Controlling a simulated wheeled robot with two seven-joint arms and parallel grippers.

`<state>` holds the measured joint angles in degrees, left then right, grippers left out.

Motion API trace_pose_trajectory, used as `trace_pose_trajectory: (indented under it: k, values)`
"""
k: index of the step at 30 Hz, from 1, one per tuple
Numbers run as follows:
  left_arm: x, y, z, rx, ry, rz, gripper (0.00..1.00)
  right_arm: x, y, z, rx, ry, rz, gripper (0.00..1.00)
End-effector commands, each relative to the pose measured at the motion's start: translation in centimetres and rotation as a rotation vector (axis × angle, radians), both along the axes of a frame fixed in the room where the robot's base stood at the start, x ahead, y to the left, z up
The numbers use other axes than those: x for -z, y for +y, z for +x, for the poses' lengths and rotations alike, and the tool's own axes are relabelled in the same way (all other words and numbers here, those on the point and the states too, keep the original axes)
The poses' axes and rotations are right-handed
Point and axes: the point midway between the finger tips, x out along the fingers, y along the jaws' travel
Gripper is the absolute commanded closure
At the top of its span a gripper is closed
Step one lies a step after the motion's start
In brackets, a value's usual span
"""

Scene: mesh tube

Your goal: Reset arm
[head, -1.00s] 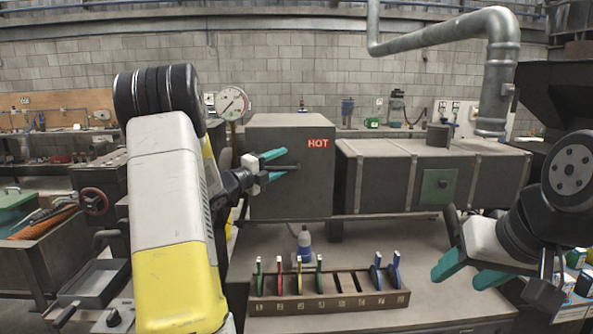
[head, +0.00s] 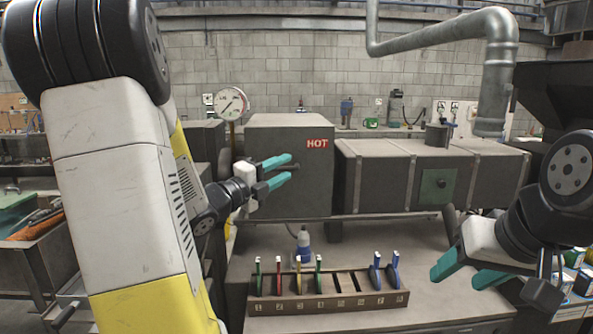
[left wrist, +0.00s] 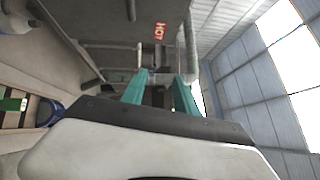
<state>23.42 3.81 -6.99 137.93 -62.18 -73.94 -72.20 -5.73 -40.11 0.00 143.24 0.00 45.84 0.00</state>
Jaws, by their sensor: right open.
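My left gripper (head: 284,171) is in front of the dark metal box marked HOT (head: 290,205) in the head view. Its teal fingers are apart with nothing visible between them. The fingers also show in the left wrist view (left wrist: 160,92), spread and empty, with the HOT label (left wrist: 159,31) beyond them. My right gripper (head: 456,272) hangs at the right over the bench, its teal fingers apart and empty.
A wooden rack (head: 330,302) with several coloured upright pieces stands on the bench (head: 430,313). A blue-and-white bottle (head: 303,241) stands behind it. A long grey duct box (head: 400,180) lies right of the HOT box. A round gauge (head: 231,103) is at the back left.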

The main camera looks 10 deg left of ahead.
Motion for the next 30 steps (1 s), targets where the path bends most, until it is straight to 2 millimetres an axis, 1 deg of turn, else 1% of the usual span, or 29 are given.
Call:
trace_pose_trajectory:
  k: [7, 11, 14, 17, 20, 23, 26, 27, 29, 30]
  values:
    - [-0.1, 0.0, 0.1, -0.008, 0.009, -0.004, 0.64, 0.0, 0.0, 0.0, 0.000, 0.000, 0.000, 0.47]
    - [-0.5, 0.4, 0.7, -0.074, 0.086, -0.049, 0.64, 0.0, 0.0, 0.0, 0.000, 0.000, 0.000, 0.47]
    - [-0.9, 1.1, 1.1, -0.182, 0.206, -0.148, 0.64, 0.0, 0.0, 0.0, 0.000, 0.000, 0.000, 0.47]
    - [-1.0, 2.0, 0.5, -0.315, 0.354, -0.309, 0.64, 0.0, 0.0, 0.0, 0.000, 0.000, 0.000, 0.47]
    - [-0.4, 2.4, -1.2, -0.442, 0.504, -0.502, 0.64, 0.0, 0.0, 0.0, 0.000, 0.000, 0.000, 0.47]
    - [0.6, 2.0, -4.0, -0.555, 0.658, -0.711, 0.64, 0.0, 0.0, 0.0, 0.000, 0.000, 0.000, 0.47]
    - [2.0, 0.7, -7.8, -0.658, 0.824, -0.927, 0.64, 0.0, 0.0, 0.0, 0.000, 0.000, 0.000, 0.47]
    - [2.7, -0.1, -9.5, -0.695, 0.894, -1.011, 0.64, 0.0, 0.0, 0.0, 0.000, 0.000, 0.000, 0.47]
    - [3.7, -1.5, -12.2, -0.747, 0.999, -1.126, 0.64, 0.0, 0.0, 0.0, 0.000, 0.000, 0.000, 0.47]
    - [4.2, -2.5, -14.0, -0.779, 1.067, -1.196, 0.64, 0.0, 0.0, 0.0, 0.000, 0.000, 0.000, 0.47]
